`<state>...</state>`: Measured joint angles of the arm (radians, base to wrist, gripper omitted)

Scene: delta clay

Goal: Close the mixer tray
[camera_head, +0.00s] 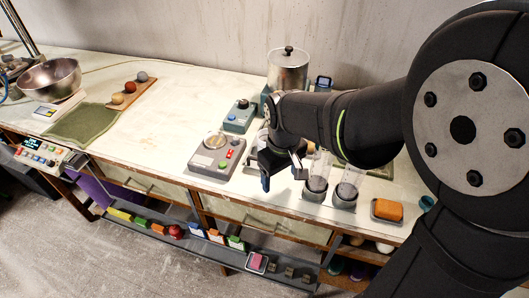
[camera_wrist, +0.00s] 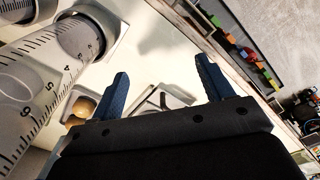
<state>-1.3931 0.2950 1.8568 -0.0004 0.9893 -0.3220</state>
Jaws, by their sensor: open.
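A machine with a lidded silver pot (camera_head: 288,72) stands at the back of the counter, and it looks like the mixer. Its lower front is largely hidden behind my arm and gripper, so I cannot tell how far its tray is out. My gripper (camera_head: 283,172) hangs over the counter in front of it, fingers pointing down. In the wrist view my gripper (camera_wrist: 162,68) is open and empty, with two blue fingers apart. A pale grey part with a bent handle-like edge (camera_wrist: 165,98) shows between and below the fingers; I cannot tell whether it is the tray.
Graduated clear cylinders (camera_head: 318,172) stand close right of my gripper, also large in the wrist view (camera_wrist: 35,85). A grey dial device (camera_head: 216,155) and a teal box (camera_head: 240,116) stand left. An orange block (camera_head: 387,209) lies right. The counter's middle left is clear.

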